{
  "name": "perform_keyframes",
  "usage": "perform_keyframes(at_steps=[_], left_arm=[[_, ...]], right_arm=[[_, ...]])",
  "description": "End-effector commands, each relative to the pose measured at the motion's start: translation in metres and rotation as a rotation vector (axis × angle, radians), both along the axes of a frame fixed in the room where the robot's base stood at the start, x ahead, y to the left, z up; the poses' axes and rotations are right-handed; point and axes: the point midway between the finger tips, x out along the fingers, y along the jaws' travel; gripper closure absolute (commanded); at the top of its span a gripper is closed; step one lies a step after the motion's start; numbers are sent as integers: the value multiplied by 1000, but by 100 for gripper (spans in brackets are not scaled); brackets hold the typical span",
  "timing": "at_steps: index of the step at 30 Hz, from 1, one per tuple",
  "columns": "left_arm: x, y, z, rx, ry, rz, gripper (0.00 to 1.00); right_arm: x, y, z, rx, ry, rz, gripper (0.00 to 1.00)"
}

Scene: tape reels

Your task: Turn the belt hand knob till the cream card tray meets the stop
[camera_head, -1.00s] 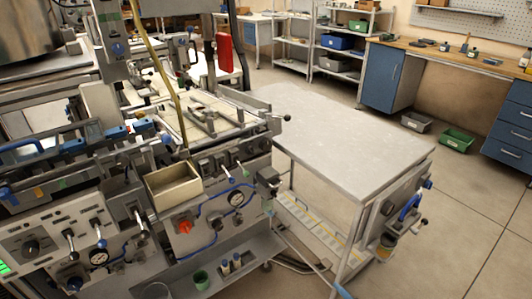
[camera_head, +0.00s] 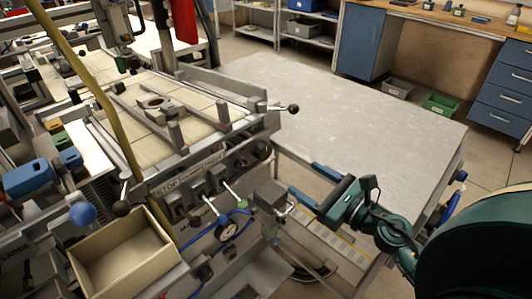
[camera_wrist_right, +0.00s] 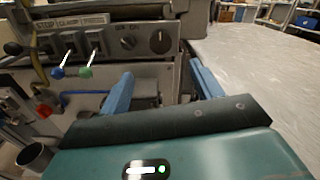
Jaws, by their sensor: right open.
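An open cream box (camera_head: 125,262), which looks like the card tray, sits at the front left of the machine and appears empty. A label reading STOP (camera_head: 168,188) is on the machine's front edge; it also shows in the right wrist view (camera_wrist_right: 70,23). A round dark knob (camera_wrist_right: 160,40) is on the panel in the right wrist view. I cannot tell whether it is the belt hand knob. My right gripper (camera_head: 311,186) is open and empty, in front of the machine's right corner. In the wrist view its blue fingers (camera_wrist_right: 163,88) are spread below the knob. My left gripper is not in view.
A bare grey table (camera_head: 340,110) stands to the right of the machine. A black ball-ended lever (camera_head: 293,108) sticks out at the machine's corner. Small levers and a gauge (camera_head: 228,231) line its front. A blue ball handle (camera_head: 82,213) is near the cream box.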

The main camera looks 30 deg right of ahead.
Motion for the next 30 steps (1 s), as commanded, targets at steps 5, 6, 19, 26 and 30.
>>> perform_keyframes(at_steps=[5,6,19,26,30], left_arm=[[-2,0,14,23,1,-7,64],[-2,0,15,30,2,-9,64],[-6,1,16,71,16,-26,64],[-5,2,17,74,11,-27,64],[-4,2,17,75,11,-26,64]], right_arm=[[35,12,7,3,-3,0,35],[43,15,6,2,-4,0,35],[106,37,2,5,0,-1,35],[111,39,1,4,0,0,35],[110,39,1,4,0,0,35]])
